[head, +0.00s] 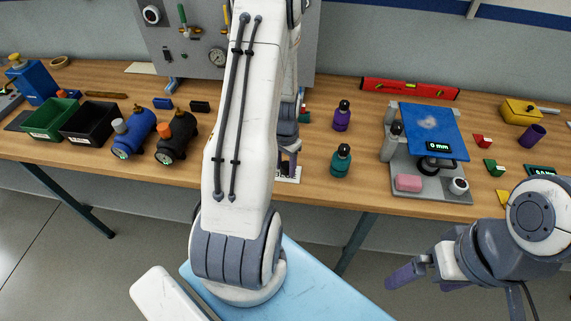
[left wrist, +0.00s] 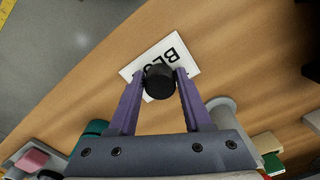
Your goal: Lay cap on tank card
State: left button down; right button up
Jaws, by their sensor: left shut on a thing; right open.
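My left gripper (left wrist: 160,72) is shut on a small black cap (left wrist: 160,82). The cap is over a white card (left wrist: 185,60) with black letters, partly covered, starting "BL". Whether the cap touches the card or hangs just above it, I cannot tell. In the head view the left gripper (head: 288,170) points down at the card (head: 291,176) near the table's front edge, and my own arm hides part of this; the cap cannot be made out there. My right gripper (head: 405,272) is open and empty, in front of the table at lower right.
A blue tank (head: 138,138) and a black tank (head: 176,145) lie left of my arm, beside green (head: 50,122) and black bins (head: 90,122). Purple (head: 341,119) and teal bottles (head: 340,163) stand to the right, before a grey stand (head: 455,168) with a blue plate (head: 430,122).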

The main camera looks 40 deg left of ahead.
aim_at(286, 165)
pick_arm(q)
jog(key=shift+f, duration=0.2)
jog(key=shift+s+d+f+b, duration=0.1)
jog(key=shift+s+f+b, duration=0.1)
jog(key=shift+f+b, duration=0.4)
jog(key=shift+c, duration=1.7)
grip_release()
jog(key=shift+r+p, duration=0.45)
jog(key=shift+p, duration=0.05)
jog(key=shift+w+r, duration=0.2)
jog(key=shift+r, duration=0.15)
notch_tip(286, 165, up, 12)
jog(key=b, duration=0.1)
jog(key=shift+f+b, duration=0.15)
jog(key=shift+b, duration=0.2)
